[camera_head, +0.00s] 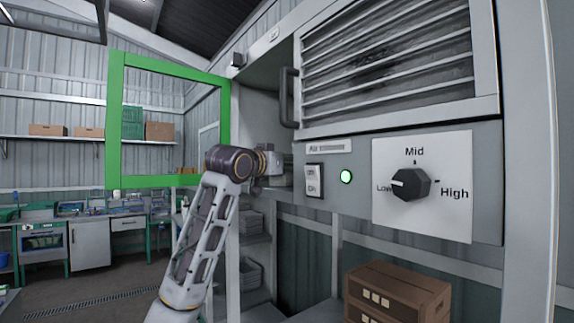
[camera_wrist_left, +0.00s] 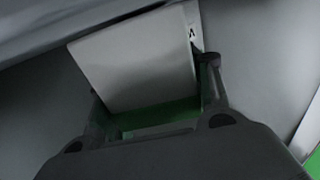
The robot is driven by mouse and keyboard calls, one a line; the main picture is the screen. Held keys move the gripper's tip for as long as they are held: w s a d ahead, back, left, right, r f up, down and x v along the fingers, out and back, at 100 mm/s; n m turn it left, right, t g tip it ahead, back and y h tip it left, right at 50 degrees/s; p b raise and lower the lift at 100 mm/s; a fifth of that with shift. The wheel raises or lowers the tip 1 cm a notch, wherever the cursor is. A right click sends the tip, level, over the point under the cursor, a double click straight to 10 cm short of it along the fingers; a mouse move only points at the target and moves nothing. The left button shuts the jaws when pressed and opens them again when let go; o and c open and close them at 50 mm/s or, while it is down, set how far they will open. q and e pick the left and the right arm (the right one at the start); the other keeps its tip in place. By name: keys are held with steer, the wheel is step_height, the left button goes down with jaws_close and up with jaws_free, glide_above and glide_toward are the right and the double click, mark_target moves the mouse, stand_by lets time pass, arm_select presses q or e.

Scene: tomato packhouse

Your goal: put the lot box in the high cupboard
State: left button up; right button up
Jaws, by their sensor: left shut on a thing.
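The high cupboard (camera_head: 262,87) is open at the middle of the head view, with its green-framed clear door (camera_head: 116,120) swung out to the left. My left gripper (camera_head: 280,165) is at the lower part of the cupboard opening, its fingertips partly hidden there. In the left wrist view my left gripper (camera_wrist_left: 153,105) is shut on the lot box (camera_wrist_left: 135,65), a pale box with a green part between the fingers and a dark letter at one corner. The box is tilted in that picture, with grey surfaces around it. I cannot tell whether it rests on the shelf.
A louvred unit (camera_head: 385,70) with a dark handle (camera_head: 287,97) is right of the opening. Below it are a switch (camera_head: 314,180), a lit green lamp (camera_head: 346,177) and a knob panel (camera_head: 422,225). A brown box (camera_head: 400,290) stands at lower right. Workbenches (camera_head: 90,240) line the back left.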

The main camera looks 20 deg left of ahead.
arm_select(q)
steer(key=shift+f, duration=0.1)
steer(key=o, duration=1.1)
steer(key=shift+o, duration=0.4)
steer(key=b+v, duration=0.3)
steer(key=v, duration=0.9)
